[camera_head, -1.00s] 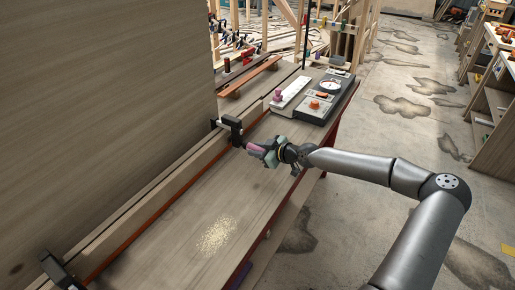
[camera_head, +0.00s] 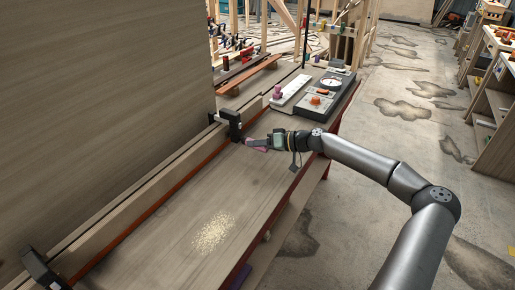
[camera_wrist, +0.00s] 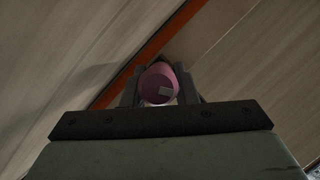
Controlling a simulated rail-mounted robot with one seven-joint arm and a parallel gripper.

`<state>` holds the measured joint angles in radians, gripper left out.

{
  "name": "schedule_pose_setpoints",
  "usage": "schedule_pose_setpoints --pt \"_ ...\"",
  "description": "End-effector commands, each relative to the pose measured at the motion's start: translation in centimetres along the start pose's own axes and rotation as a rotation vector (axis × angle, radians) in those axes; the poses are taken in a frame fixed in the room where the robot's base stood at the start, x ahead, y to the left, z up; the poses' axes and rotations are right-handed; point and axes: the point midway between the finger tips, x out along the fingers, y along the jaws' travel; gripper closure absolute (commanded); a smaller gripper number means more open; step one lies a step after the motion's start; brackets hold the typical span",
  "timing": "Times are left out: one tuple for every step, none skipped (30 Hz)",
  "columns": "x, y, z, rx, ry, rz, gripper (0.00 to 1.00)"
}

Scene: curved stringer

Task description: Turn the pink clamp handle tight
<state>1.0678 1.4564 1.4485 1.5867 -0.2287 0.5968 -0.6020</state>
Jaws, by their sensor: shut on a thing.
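The pink clamp handle (camera_wrist: 159,84) sits between my two fingers in the wrist view, its round end facing the camera with a pale patch on it. In the head view the pink handle (camera_head: 256,147) shows partly at the fingertips. It points out from a black clamp (camera_head: 231,124) fixed at the long wooden strip. My gripper (camera_head: 262,143) is shut on the handle, reaching in from the right above the bench; it also fills the lower wrist view (camera_wrist: 160,90). The handle's inner end and screw are mostly hidden.
A second black clamp (camera_head: 43,268) stands at the lower left. A tall wooden panel (camera_head: 100,120) rises on the left. Sawdust (camera_head: 213,232) lies on the bench. A grey device (camera_head: 318,100) and a white strip (camera_head: 290,91) stand behind my gripper.

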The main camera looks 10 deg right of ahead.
Motion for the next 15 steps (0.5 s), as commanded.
schedule_pose_setpoints --pt "0.06 0.17 0.12 0.035 -0.001 -0.014 0.97" --pt "0.06 0.17 0.10 0.055 -0.001 -0.022 0.97" --pt "0.07 0.16 0.09 0.080 0.000 -0.033 0.97" --pt "0.08 0.15 0.10 0.097 -0.001 -0.041 0.97" --pt "0.08 0.13 0.11 0.116 -0.001 -0.049 0.97" --pt "0.08 0.14 0.10 0.137 -0.001 -0.057 0.97" --pt "0.07 0.15 0.09 0.153 -0.001 -0.063 0.97" --pt "0.07 0.17 0.09 0.166 -0.001 -0.068 0.97" --pt "0.06 0.17 0.09 0.183 -0.001 -0.076 0.97" --pt "0.05 0.16 0.09 0.194 -0.001 -0.081 0.97" --pt "0.05 0.16 0.10 0.205 -0.002 -0.085 0.97" --pt "0.05 0.15 0.09 0.218 -0.001 -0.090 0.97" --pt "0.05 0.14 0.09 0.227 -0.001 -0.094 0.97" --pt "0.05 0.14 0.08 0.234 -0.001 -0.096 0.97" --pt "0.04 0.14 0.08 0.242 -0.001 -0.099 0.97"
